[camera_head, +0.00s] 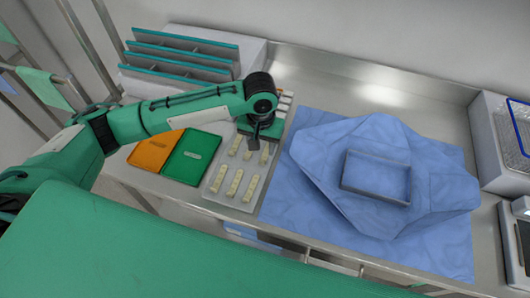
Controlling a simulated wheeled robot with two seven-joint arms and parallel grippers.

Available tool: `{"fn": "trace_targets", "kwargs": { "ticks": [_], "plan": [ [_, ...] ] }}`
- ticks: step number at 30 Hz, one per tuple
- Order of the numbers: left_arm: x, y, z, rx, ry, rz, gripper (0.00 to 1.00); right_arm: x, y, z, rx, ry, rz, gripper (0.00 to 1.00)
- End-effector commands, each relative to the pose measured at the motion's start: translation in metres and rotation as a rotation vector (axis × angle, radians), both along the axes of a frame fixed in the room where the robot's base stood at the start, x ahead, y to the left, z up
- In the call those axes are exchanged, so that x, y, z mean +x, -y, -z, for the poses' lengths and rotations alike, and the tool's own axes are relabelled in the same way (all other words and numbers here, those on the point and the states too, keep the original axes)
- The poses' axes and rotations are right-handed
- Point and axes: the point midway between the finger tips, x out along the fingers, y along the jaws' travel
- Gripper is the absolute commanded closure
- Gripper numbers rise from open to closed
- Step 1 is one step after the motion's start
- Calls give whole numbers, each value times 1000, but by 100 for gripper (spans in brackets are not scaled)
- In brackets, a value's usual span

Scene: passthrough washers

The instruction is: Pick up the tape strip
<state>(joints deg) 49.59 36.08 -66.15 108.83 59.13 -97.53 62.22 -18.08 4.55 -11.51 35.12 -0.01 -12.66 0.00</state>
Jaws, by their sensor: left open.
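Several short, pale yellow tape strips (249,188) lie in rows on a light tray (217,178) in the middle of the counter. Some strips at the back of the tray are partly hidden by my left arm. My left gripper (254,145) points down over the back part of the tray, above the strips. It is open, and no strip shows between its fingers. I cannot tell whether its tips touch anything. My right gripper is not in view.
Blue wrapping cloth (300,200) with a grey tray (377,178) on it covers the counter to the right. Orange (156,150) and green (191,157) trays lie left of the strips. A rack with teal dividers (185,50) stands behind. Wire baskets (500,135) stand far right.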

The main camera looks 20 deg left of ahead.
Motion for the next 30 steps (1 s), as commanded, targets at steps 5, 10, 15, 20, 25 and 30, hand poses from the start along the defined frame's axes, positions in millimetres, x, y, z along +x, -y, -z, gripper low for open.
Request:
{"fn": "trace_targets", "kwargs": {
  "ticks": [5,10,15,20,25,30],
  "plan": [
    [0,0,11,0,0,0,56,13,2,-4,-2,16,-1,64],
    [-2,1,32,1,-3,0,56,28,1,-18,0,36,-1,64],
    [-1,2,55,0,0,1,56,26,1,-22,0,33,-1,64],
    [-2,2,62,-1,2,3,56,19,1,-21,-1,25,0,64],
    [-1,2,61,0,2,2,64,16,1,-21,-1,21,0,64],
    [-1,2,61,0,2,2,98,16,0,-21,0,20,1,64]
  ]
}}
